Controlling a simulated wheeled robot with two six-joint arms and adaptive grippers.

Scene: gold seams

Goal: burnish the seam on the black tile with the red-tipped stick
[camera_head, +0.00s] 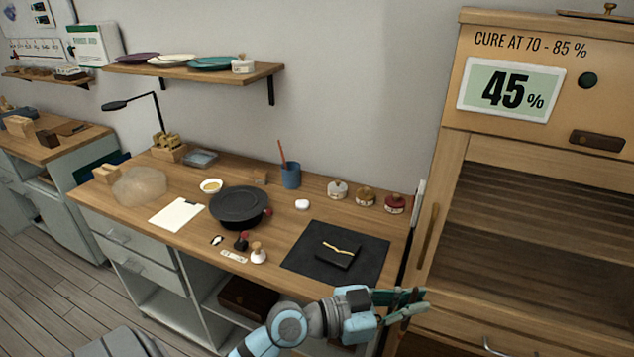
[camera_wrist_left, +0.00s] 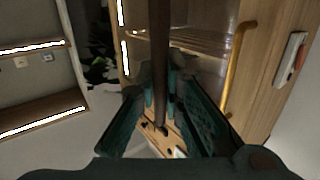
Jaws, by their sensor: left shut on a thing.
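The black tile (camera_head: 334,258) lies on a black mat (camera_head: 301,264) at the right of the workbench, with a gold seam (camera_head: 342,247) across its top. My left gripper (camera_head: 412,303) is in front of the bench's right end, apart from the tile and to its lower right. In the left wrist view, my left gripper (camera_wrist_left: 165,105) is shut on a dark brown stick (camera_wrist_left: 160,50) that runs between its fingers. No red tip shows on this stick; its ends are hidden or out of view. A reddish stick (camera_head: 282,152) stands in a blue cup (camera_head: 291,176). My right gripper is not in view.
A tall wooden cabinet (camera_head: 453,150) reading 45% stands close right of the bench; its handle (camera_wrist_left: 240,65) is near my left gripper. Small jars (camera_head: 365,197) line the bench's back. A black round dish (camera_head: 238,205) and small bottles (camera_head: 258,254) sit left of the mat.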

